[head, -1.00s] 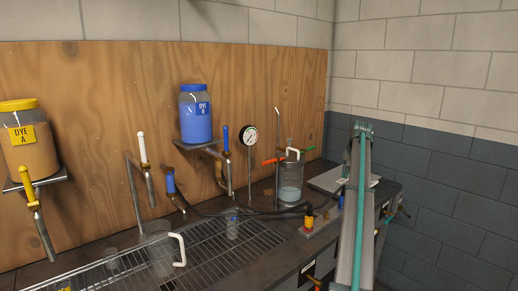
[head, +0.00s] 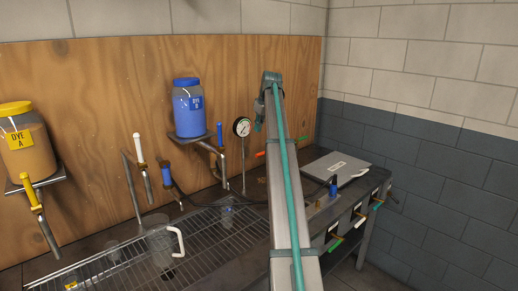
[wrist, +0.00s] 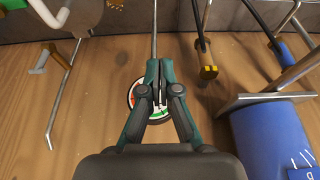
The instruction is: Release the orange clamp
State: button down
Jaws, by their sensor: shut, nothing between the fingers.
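The orange clamp (head: 260,154) shows as a small orange handle left of my arm, below and to the right of the pressure gauge (head: 242,127) in the head view. My arm hides what it sits on. My gripper (head: 259,113) is at the arm's end, above the orange handle and apart from it. In the wrist view my gripper (wrist: 160,86) has its fingers together with nothing between them, in front of the gauge (wrist: 150,103).
The blue Dye B jar (head: 187,110) stands on a shelf left of my gripper; it also shows in the wrist view (wrist: 272,140). A bent metal tube (wrist: 60,100) stands near the gripper. A green handle (head: 301,138) and a grey plate (head: 337,165) are right of my arm.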

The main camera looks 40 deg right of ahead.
notch_tip(320, 180, down, 10)
jog(key=p, duration=0.4)
jog(key=shift+s+p, duration=0.25)
jog(key=shift+p, duration=0.15)
jog(key=shift+a+f, duration=0.1)
jog(key=shift+a, duration=0.05)
dwell(0.4)
